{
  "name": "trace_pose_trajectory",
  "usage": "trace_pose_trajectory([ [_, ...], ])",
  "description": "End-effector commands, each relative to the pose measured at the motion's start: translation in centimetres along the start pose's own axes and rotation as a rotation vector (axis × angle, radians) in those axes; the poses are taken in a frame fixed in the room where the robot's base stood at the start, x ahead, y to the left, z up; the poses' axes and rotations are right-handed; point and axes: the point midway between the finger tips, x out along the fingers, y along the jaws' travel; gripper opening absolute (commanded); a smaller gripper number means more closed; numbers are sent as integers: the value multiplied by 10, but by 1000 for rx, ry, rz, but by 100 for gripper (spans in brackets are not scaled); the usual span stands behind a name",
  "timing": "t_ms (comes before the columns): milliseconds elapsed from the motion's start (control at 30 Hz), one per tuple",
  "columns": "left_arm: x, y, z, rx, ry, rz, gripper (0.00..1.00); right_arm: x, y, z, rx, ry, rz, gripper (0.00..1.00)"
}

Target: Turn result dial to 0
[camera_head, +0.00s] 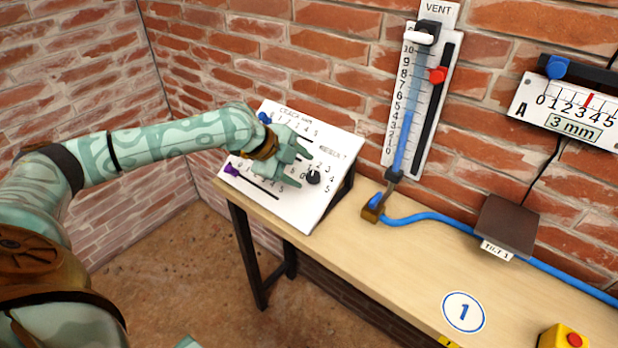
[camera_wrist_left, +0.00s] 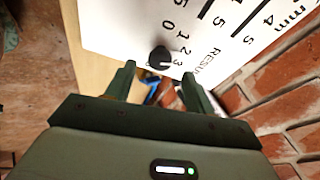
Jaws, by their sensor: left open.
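The result dial (camera_head: 313,177) is a small black knob on the white sloped panel (camera_head: 300,218), with numbers around it and the word RESULT above. The dial also shows in the left wrist view (camera_wrist_left: 160,56), between and just beyond the fingertips. A pale mark shows on its face, but I cannot tell surely which number it points to. My left gripper (camera_head: 304,165) is open over the panel, one finger to either side of the dial's line. I cannot tell whether a finger touches it.
The panel also has a blue slider knob (camera_head: 265,118) and a purple slider knob (camera_head: 231,170). It stands on the left end of a wooden bench (camera_head: 400,260) against a brick wall. A gauge board (camera_head: 421,100), blue hose (camera_head: 440,217) and dark tilt box (camera_head: 507,224) are to the right.

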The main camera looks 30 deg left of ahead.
Motion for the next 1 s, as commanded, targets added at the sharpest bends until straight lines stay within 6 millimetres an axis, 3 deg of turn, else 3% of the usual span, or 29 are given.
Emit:
trace_pose_trajectory([
  [33, 12, 1, 0, -1, 1, 1, 53, 5, 0, 2, 0, -4, -1, 36],
  [200, 32, 1, 0, 0, 0, 0, 53, 10, -1, 4, 0, -8, -2, 36],
  [567, 38, -1, 0, 1, -1, -1, 53, 11, 0, 4, 0, -9, -1, 36],
  [733, 38, 0, 0, 0, -1, -1, 12, 11, 0, 4, 0, -9, -1, 36],
  [1000, 36, -1, 0, -11, 0, -4, 9, 7, 1, 3, -1, -6, 0, 36],
])
